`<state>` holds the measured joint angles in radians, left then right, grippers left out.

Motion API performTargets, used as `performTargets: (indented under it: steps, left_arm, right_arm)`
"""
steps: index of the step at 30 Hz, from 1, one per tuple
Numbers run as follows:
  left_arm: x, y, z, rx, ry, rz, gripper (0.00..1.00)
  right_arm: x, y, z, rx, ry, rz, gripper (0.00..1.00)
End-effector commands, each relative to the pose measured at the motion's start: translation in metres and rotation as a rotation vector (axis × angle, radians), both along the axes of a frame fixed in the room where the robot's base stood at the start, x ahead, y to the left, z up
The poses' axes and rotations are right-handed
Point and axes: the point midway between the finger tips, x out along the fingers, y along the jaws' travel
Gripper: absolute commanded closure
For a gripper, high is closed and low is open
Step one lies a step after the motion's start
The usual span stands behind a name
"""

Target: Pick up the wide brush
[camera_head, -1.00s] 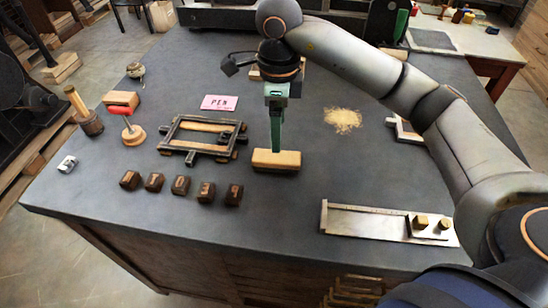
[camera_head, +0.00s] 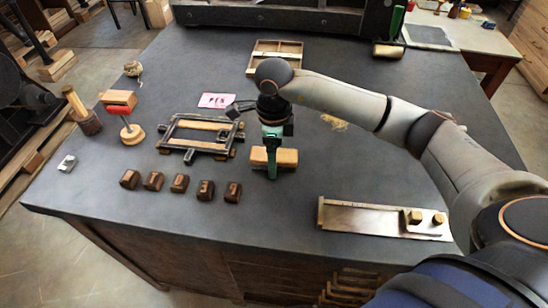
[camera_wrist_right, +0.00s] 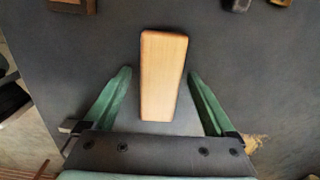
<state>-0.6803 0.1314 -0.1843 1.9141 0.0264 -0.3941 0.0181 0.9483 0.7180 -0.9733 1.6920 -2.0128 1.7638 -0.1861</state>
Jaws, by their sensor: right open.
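The wide brush (camera_head: 288,158) lies on the dark bench top, its pale wooden block uppermost. In the right wrist view the wooden block (camera_wrist_right: 162,75) sits between the two green fingers, with a gap on each side. My right gripper (camera_head: 272,172) is open, and one green finger covers part of the brush's front side in the head view. In the right wrist view the right gripper (camera_wrist_right: 159,78) straddles the block without touching it. The bristles are mostly hidden. My left gripper is in neither view.
Several dark letter blocks (camera_head: 180,183) lie front left of the brush. A dark frame (camera_head: 198,134) stands to its left, with a pink card (camera_head: 217,100) behind. A metal composing tray (camera_head: 370,218) lies front right. Bench is clear just in front of the brush.

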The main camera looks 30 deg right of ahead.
Motion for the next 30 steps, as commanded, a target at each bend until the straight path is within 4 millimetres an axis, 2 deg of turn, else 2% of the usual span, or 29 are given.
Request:
performTargets:
  steps: [2,25,30]
  left_arm:
    - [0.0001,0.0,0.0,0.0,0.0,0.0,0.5]
    - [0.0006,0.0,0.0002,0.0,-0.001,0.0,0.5]
    - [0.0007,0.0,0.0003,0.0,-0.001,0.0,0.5]
  right_arm:
    - [0.0,0.0001,0.0001,0.0,0.0,0.0,0.13]
    - [0.0,0.0001,0.0006,0.001,0.001,0.0,1.0]
    - [0.0001,0.0002,0.0009,0.001,-0.001,0.0,1.0]
